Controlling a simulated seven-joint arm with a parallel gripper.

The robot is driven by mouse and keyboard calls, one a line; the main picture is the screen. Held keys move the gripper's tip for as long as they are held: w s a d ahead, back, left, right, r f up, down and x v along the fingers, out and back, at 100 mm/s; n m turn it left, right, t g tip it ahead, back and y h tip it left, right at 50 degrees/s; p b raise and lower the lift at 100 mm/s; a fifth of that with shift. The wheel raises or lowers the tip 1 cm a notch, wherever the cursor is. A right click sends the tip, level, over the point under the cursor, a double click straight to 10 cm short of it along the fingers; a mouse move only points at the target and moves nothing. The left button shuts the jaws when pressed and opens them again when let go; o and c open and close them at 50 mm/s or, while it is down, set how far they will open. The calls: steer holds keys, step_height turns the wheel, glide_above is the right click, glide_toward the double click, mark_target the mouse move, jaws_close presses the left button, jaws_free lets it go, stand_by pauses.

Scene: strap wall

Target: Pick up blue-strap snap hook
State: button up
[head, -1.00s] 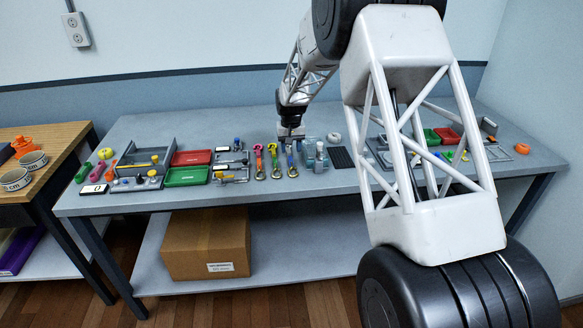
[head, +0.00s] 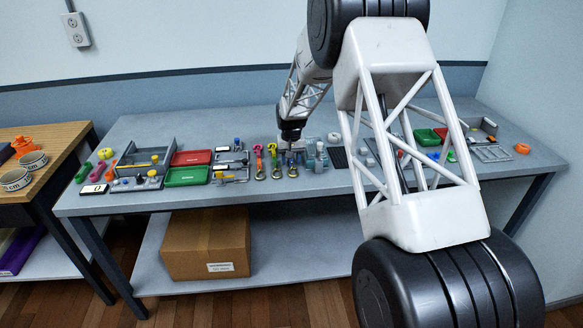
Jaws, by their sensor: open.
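Several snap hooks lie in a row in the middle of the grey table. The blue-strap snap hook (head: 292,170) is the rightmost, with its metal hook toward the front edge. To its left lie a snap hook with a red-orange strap (head: 275,160) and one with a yellow-green strap (head: 259,160). My gripper (head: 290,148) points down over the back end of the blue strap and hides part of it. It is open and small in view; I cannot tell whether its fingers touch the strap.
Clear blocks with bottles (head: 319,158) stand close on the right. Left are a small rack (head: 232,172), a red tray (head: 191,158) and a green tray (head: 187,177). My arm links cover part of the right side. The table's front strip is mostly free.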

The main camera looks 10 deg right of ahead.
steer(key=shift+f, duration=0.3)
steer(key=shift+c, duration=0.2)
jaws_close()
